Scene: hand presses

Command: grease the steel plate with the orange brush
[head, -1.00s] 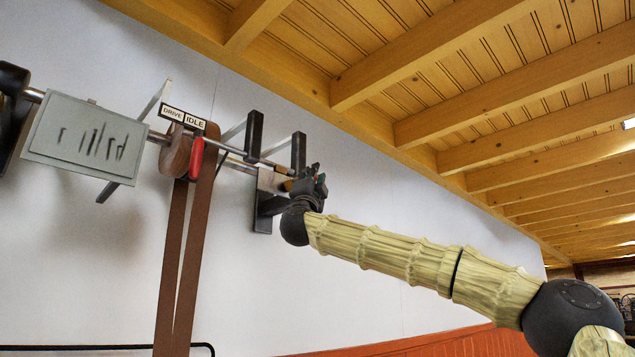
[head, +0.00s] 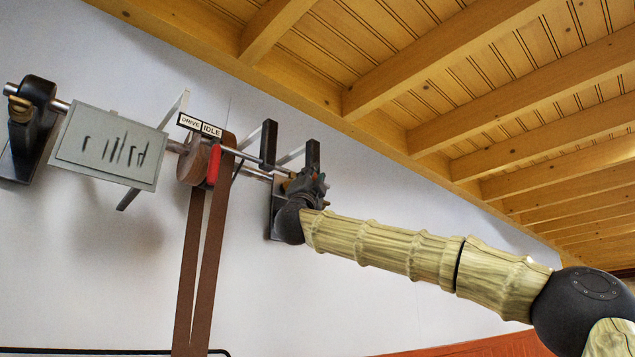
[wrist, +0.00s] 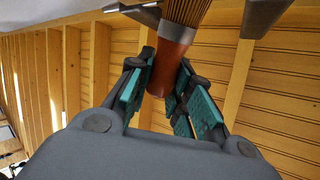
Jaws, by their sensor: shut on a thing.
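My gripper (wrist: 166,72) is shut on the orange brush (wrist: 171,58), gripping its orange-brown handle between teal finger pads. Its tan bristles (wrist: 188,10) point up, out of the top of the wrist view. In the head view my gripper (head: 314,186) is high by the wall, in front of the right end of the shaft. The brush is too small and covered to make out there. A grey plate (head: 78,168) with dark upright marks hangs on the shaft at left, well apart from my gripper. I cannot tell whether it is the steel plate.
Dark brackets (head: 269,145) stand out close to my gripper. Wooden ceiling beams (head: 440,85) run overhead.

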